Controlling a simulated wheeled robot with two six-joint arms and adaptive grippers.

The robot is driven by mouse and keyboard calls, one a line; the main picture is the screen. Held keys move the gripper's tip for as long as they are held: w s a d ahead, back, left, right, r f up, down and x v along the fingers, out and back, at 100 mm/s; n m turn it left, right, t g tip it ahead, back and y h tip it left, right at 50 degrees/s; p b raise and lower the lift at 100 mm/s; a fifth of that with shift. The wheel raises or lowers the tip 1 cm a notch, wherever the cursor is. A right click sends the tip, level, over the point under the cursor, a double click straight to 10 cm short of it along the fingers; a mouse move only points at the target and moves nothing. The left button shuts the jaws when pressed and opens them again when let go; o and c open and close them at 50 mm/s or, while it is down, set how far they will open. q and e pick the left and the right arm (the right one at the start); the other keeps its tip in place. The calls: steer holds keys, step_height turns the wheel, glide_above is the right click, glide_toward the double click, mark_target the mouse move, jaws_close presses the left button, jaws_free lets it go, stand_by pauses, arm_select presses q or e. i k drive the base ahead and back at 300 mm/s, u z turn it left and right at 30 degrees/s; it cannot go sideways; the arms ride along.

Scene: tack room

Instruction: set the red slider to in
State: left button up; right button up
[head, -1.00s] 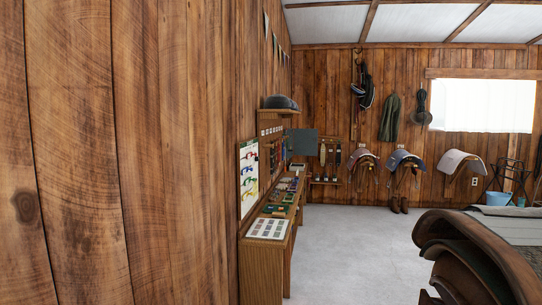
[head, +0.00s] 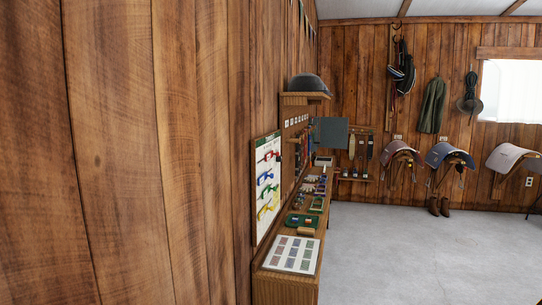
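I cannot make out a red slider in the head view. A long wooden bench (head: 285,286) runs along the left wall, with several small items on it that are too small to tell apart. Among them is a green tray (head: 302,220) with small things on it. Neither of my grippers is in view.
A white sheet with coloured squares (head: 292,254) lies on the bench's near end. A poster (head: 267,188) hangs above it. A dark helmet (head: 308,83) sits on a shelf. Saddles (head: 449,155) hang on the back wall above boots (head: 439,207). The grey floor (head: 415,250) is clear.

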mark_target(269, 156)
steer(key=z, duration=0.35)
steer(key=i, duration=0.8)
steer(key=z, duration=0.35)
steer(key=i, duration=1.1)
steer(key=u, duration=1.05)
steer(key=i, duration=0.85)
steer(key=u, duration=0.75)
